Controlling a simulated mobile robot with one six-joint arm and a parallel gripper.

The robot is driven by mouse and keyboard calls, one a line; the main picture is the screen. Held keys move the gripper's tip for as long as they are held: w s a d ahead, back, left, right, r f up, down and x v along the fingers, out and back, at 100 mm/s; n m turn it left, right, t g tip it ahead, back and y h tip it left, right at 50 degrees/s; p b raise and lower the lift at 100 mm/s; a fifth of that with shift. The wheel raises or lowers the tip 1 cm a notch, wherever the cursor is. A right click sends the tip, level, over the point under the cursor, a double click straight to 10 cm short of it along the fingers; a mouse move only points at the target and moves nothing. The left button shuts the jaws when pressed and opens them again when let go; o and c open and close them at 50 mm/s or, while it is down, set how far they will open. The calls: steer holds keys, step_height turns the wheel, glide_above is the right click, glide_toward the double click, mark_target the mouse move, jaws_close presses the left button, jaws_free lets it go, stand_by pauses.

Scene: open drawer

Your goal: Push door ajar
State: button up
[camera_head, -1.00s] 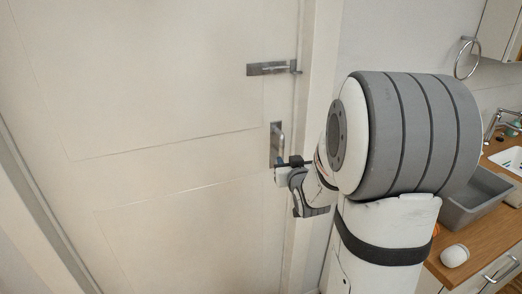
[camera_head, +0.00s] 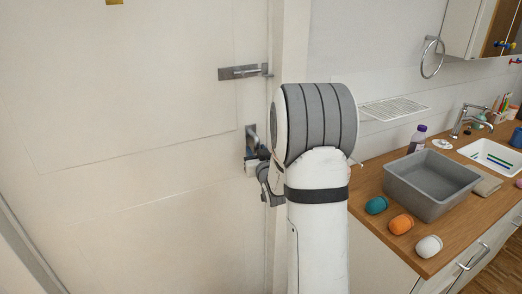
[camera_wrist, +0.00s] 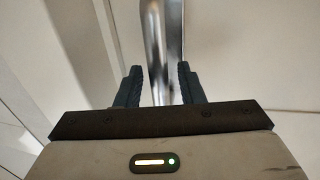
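The white panelled door (camera_head: 140,130) fills the left of the head view and looks closed against its frame. Its metal handle (camera_head: 251,133) is near the right edge, partly hidden by my arm. My gripper (camera_head: 253,160) is at the handle's lower part. In the wrist view, the handle's shiny upright bar (camera_wrist: 157,40) runs between my two dark fingers. My gripper (camera_wrist: 159,84) is open there, with a visible gap between the bar and each finger.
A metal slide bolt (camera_head: 243,72) sits on the door above the handle. A wooden counter (camera_head: 372,223) on the right holds a grey basin (camera_head: 430,195), several small cups and a bottle (camera_head: 417,138). My arm stands between door and counter.

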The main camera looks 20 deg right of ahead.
steer(key=shift+c, duration=0.5)
jaws_close()
